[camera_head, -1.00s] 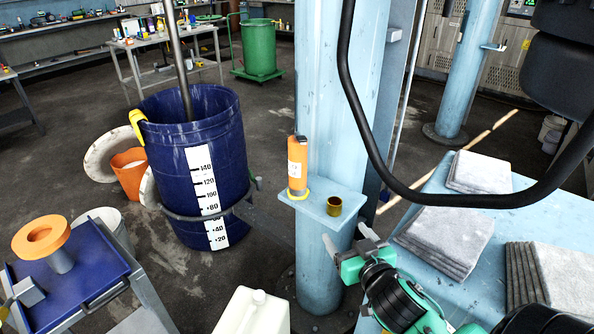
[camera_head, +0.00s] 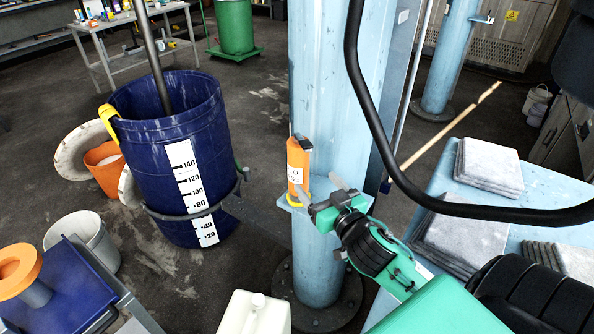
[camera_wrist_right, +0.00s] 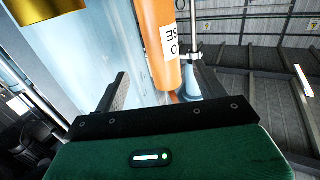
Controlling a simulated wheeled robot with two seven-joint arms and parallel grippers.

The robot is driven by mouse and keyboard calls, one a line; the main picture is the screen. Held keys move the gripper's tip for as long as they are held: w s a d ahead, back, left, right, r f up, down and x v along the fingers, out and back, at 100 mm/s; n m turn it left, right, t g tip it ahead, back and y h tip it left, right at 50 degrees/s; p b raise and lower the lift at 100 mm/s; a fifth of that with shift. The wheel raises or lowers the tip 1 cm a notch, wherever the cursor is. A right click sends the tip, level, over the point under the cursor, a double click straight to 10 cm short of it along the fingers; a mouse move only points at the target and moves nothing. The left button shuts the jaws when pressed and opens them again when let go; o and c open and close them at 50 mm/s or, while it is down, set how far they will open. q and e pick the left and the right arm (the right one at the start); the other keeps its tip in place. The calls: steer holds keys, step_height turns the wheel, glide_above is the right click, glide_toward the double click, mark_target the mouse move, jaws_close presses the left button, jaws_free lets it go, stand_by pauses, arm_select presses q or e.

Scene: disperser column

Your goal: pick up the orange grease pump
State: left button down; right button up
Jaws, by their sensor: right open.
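The orange grease pump (camera_head: 299,172) stands upright on a small light-blue shelf on the column in the head view. It has a white label and a dark top, with a yellow ring at its base. My right gripper (camera_head: 322,190) is open, just to the right of the pump's lower part. In the right wrist view the pump (camera_wrist_right: 165,38) appears beyond my open fingers (camera_wrist_right: 150,90), nearer the right one. I cannot tell whether a finger touches it. My left gripper is not in view.
A brass cup (camera_wrist_right: 45,12) shows at the top left of the wrist view; my gripper hides it in the head view. The light-blue column (camera_head: 325,90) rises behind the pump. A blue barrel (camera_head: 215,130) stands left. Grey pads (camera_head: 489,165) lie on the right table.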

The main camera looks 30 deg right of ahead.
mark_target(305, 169)
steer(key=w, duration=0.3)
steer(key=w+p, duration=0.1)
steer(key=shift+w+d, duration=0.25)
steer(key=shift+w, duration=0.05)
steer(key=shift+w+d, duration=0.1)
steer(key=shift+w, duration=0.65)
steer(key=shift+w+p, duration=0.2)
steer(key=shift+p, duration=0.15)
steer(key=w, duration=0.1)
steer(key=w+p, duration=0.2)
steer(key=w, duration=0.1)
steer(key=shift+r, duration=0.35)
steer(key=shift+w+f, duration=0.15)
steer(key=shift+w, duration=0.3)
steer(key=c, duration=0.9)
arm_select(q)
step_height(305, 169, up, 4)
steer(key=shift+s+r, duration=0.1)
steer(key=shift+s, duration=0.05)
arm_select(e)
steer(key=shift+c, duration=1.2)
